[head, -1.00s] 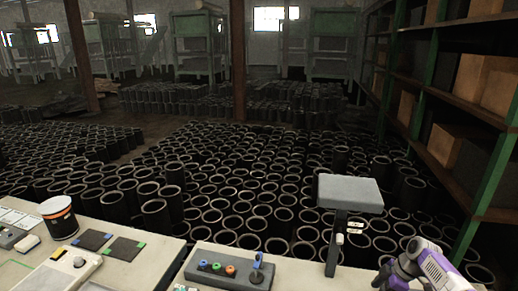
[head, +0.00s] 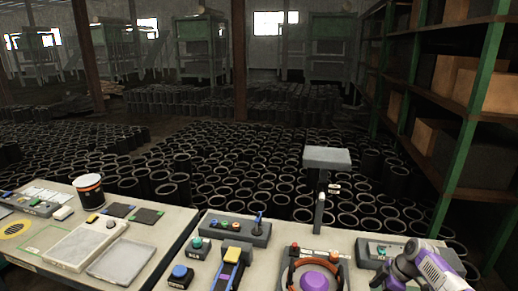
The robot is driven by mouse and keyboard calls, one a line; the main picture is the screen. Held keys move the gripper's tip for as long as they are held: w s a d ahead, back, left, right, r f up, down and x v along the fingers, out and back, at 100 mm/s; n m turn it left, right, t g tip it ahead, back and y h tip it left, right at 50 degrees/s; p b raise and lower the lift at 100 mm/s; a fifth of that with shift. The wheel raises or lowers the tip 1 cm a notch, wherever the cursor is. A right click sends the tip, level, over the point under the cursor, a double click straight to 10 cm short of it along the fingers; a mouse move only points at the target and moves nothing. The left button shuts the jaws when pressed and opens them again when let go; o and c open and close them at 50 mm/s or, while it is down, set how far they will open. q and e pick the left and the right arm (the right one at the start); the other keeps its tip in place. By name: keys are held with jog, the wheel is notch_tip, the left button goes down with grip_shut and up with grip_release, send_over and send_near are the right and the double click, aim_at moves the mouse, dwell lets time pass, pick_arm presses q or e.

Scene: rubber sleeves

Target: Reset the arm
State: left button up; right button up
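A purple, white and dark grey part of my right arm (head: 425,268) shows at the lower right of the head view, over the right end of the front workbench (head: 225,275). It looks bent, and no gripper fingers can be made out on it. I see nothing held.
The bench carries a button box (head: 234,230), a blue button (head: 180,274), a yellow-topped device (head: 232,262), a purple dome in an orange ring (head: 315,281) and an upright stand (head: 326,160). A striped cup (head: 89,192) stands left. Black sleeves fill the floor behind; shelves (head: 465,130) stand right.

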jog(key=w+a+f+m+b, duration=0.2)
jog(key=a+f, duration=0.6)
jog(key=f, duration=0.2)
jog(key=s+a+f+m+b, duration=0.1)
jog(key=s+a+f+m, duration=0.1)
jog(key=s+a+f, duration=0.3)
jog(key=s+a+f+m+b, duration=0.2)
jog(key=s+a+f+m, duration=0.1)
jog(key=a+f, duration=0.4)
pick_arm(q)
notch_tip(320, 180, down, 10)
jog(key=w+b, duration=0.1)
jog(key=b, duration=0.3)
jog(key=shift+b, duration=0.3)
pick_arm(e)
jog(key=s+a+f+m, duration=0.2)
jog(key=s+f+m, duration=0.1)
jog(key=s, duration=0.4)
jog(key=s+a+f+m, duration=0.3)
jog(key=s+f, duration=0.1)
jog(key=s, duration=0.4)
jog(key=s+a+f+m+g, duration=0.1)
jog(key=s+a+f+m, duration=0.1)
jog(key=s, duration=0.5)
notch_tip(320, 180, down, 2)
jog(key=shift+s+a+m, duration=0.25)
jog(key=shift+a+m, duration=0.1)
jog(key=shift+m, duration=0.45)
